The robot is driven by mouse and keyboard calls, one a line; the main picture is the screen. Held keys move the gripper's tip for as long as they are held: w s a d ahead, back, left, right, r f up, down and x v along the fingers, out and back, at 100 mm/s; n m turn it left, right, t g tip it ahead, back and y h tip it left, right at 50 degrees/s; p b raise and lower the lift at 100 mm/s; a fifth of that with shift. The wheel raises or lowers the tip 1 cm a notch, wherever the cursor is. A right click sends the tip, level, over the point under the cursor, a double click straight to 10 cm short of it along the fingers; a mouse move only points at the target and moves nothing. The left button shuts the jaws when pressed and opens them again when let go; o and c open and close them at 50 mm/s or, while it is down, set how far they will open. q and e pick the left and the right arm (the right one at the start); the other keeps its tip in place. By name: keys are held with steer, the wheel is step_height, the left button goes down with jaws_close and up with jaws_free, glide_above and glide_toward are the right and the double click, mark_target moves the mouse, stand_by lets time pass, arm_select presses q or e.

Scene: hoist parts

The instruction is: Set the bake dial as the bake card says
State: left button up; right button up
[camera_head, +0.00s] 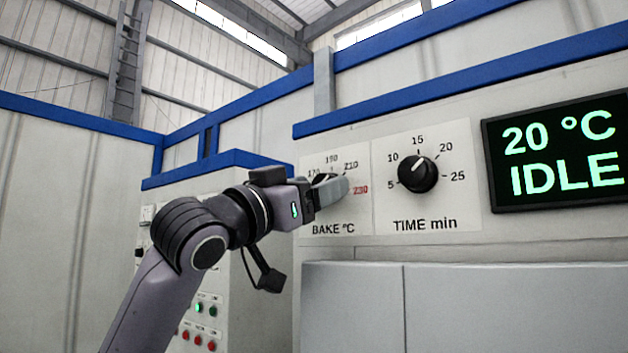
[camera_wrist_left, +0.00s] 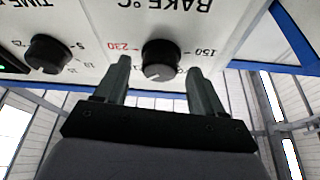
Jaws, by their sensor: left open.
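The bake dial (camera_wrist_left: 162,58) is a round black knob on a white plate marked BAKE °C. In the left wrist view, which shows the plate upside down, its pale mark faces the picture's bottom, towards the top of the scale; I cannot read the exact value. Red 230 and black 150 show beside it. My left gripper (camera_wrist_left: 160,68) is open, with one finger on either side of the dial in this view; contact is not clear. In the head view my left gripper (camera_head: 330,190) covers most of the dial. The bake card and my right gripper are not in view.
The time dial (camera_head: 418,175), marked TIME min, sits right of the bake plate. A display (camera_head: 556,152) reads 20 °C IDLE. A cabinet with green and red buttons (camera_head: 205,320) stands behind my left arm. Grey panels (camera_head: 480,305) lie below the dials.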

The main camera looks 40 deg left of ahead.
arm_select(q)
steer(key=shift+w, duration=0.1)
steer(key=c, duration=1.1)
steer(key=shift+o, duration=0.2)
steer(key=shift+d+n, duration=0.1)
steer(key=shift+n, duration=0.4)
steer(key=n+y, duration=0.1)
steer(key=n, duration=0.1)
steer(key=n+y+b, duration=0.1)
steer(key=n+y, duration=0.1)
steer(key=n, duration=0.1)
steer(key=shift+d+y, duration=0.15)
steer(key=shift+y, duration=0.15)
steer(key=shift+n+g+y+b, duration=0.3)
steer(key=shift+n+y, duration=0.55)
steer(key=shift+n, duration=1.15)
steer(key=shift+n+g+y+b, duration=0.3)
steer(key=shift+n+y, duration=0.55)
steer(key=shift+n, duration=1.15)
steer(key=shift+r, duration=0.1)
